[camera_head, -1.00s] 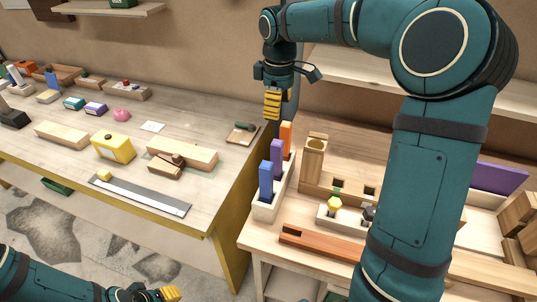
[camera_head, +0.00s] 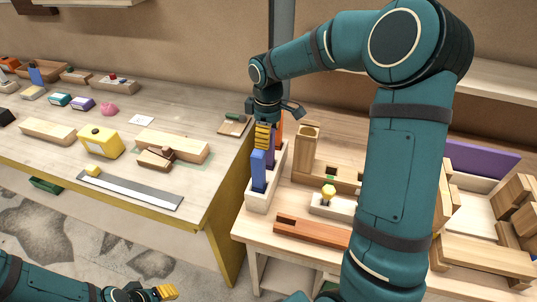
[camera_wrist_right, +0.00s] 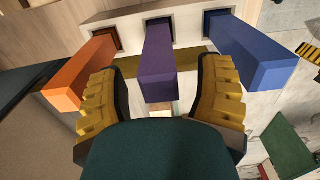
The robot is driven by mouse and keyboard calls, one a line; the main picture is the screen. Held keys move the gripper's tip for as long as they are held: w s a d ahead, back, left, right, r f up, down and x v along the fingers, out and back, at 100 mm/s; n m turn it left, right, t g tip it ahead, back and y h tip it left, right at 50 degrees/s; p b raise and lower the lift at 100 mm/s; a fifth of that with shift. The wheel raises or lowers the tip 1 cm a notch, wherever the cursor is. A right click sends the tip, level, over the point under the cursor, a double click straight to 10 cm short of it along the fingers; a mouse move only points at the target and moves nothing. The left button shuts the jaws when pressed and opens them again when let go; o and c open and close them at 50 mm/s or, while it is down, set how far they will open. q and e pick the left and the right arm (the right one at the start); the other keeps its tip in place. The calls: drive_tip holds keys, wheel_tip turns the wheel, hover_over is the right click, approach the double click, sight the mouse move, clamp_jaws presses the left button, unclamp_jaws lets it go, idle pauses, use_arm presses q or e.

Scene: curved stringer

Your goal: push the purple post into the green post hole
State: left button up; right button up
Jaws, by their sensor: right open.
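The purple post (camera_wrist_right: 158,62) stands in the middle socket of a pale rack (camera_head: 257,199), between a blue post (camera_head: 258,172) and an orange post (camera_head: 279,133). My right gripper (camera_wrist_right: 160,95) is open, with one yellow finger on each side of the purple post. In the head view the right gripper (camera_head: 263,137) points down over the rack and partly hides the purple post (camera_head: 271,160). A hole with a green mark (camera_head: 330,178) shows in a wooden block right of the rack. My left gripper (camera_head: 158,293) is low at the left; its opening is unclear.
A low pale block with a yellow knob (camera_head: 328,192) and a reddish wooden bar (camera_head: 312,231) lie right of the rack. My right arm hides part of this bench. The left table holds a yellow box (camera_head: 100,142) and wooden blocks.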

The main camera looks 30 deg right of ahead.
drive_tip(key=shift+f, duration=0.4)
clamp_jaws()
drive_tip(key=shift+r, duration=0.1)
